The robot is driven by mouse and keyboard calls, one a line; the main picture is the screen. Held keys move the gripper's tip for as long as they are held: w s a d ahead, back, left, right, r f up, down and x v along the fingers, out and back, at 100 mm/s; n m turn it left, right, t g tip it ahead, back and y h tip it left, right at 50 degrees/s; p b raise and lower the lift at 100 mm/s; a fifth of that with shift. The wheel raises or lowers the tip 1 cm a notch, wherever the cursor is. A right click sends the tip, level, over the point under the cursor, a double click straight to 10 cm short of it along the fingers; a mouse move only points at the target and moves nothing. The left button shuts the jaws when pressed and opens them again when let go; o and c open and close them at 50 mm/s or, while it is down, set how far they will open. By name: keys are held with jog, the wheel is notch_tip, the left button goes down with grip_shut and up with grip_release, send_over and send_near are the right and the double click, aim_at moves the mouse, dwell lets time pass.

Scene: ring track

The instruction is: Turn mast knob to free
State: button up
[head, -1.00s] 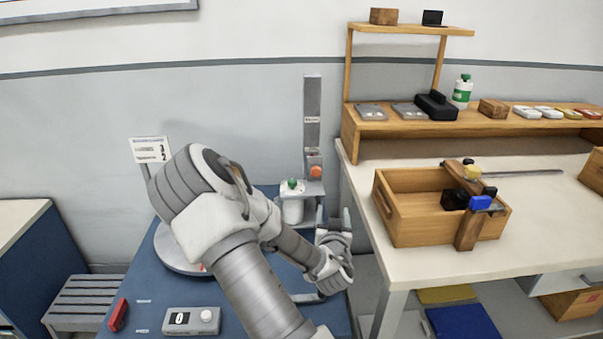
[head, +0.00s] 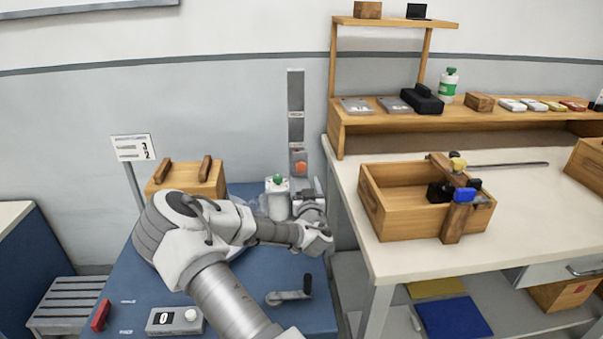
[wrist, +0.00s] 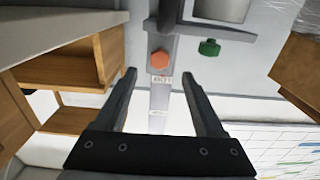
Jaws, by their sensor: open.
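The mast (head: 296,115) is a grey upright post behind the blue table, with small labels. An orange knob (head: 300,168) sits low on it. In the wrist view the orange knob (wrist: 160,61) is a hexagon on the grey mast (wrist: 159,98), lying between and just beyond my fingertips in the picture. My gripper (wrist: 158,76) is open and empty, its two fingers to either side of the mast. In the head view my gripper (head: 308,196) is just below the orange knob, partly hidden by my wrist. I cannot tell the exact gap to the knob.
A white container with a green knob (head: 278,182) stands close left of the mast. A wooden box with two handles (head: 186,180) is behind my arm. A crank (head: 290,296) and control box (head: 174,320) lie in front. A bench with a wooden crate (head: 405,222) is right.

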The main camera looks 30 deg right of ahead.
aim_at(301, 169)
jog(key=b+x, duration=0.1)
jog(key=x, duration=0.6)
jog(key=shift+w+d, duration=0.15)
jog(key=shift+w, duration=0.1)
jog(key=shift+c, duration=0.2)
grip_shut()
